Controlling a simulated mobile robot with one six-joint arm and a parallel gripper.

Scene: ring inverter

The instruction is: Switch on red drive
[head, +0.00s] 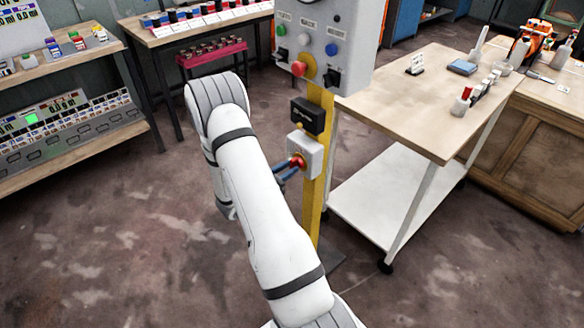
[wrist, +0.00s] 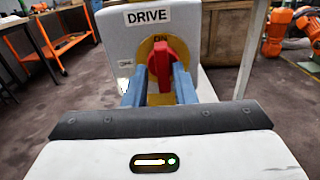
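A grey box labelled DRIVE (wrist: 119,43) fills the upper middle of the wrist view. On it is a red knob (wrist: 161,62) on a yellow round plate, with its handle standing upright below the word ON. In the head view the red knob (head: 297,161) is on the lower grey box (head: 309,147) of a yellow post. My gripper (wrist: 160,88) has its blue fingers on either side of the knob, with the handle between them. The gap is about as wide as the handle. I cannot tell whether the fingers press on it.
The yellow post (head: 320,140) also carries a black box (head: 307,116) and a control panel (head: 325,35) with several buttons and switches above. A wooden-topped table (head: 400,105) stands close to the right of the post. Shelves (head: 60,160) stand at the left.

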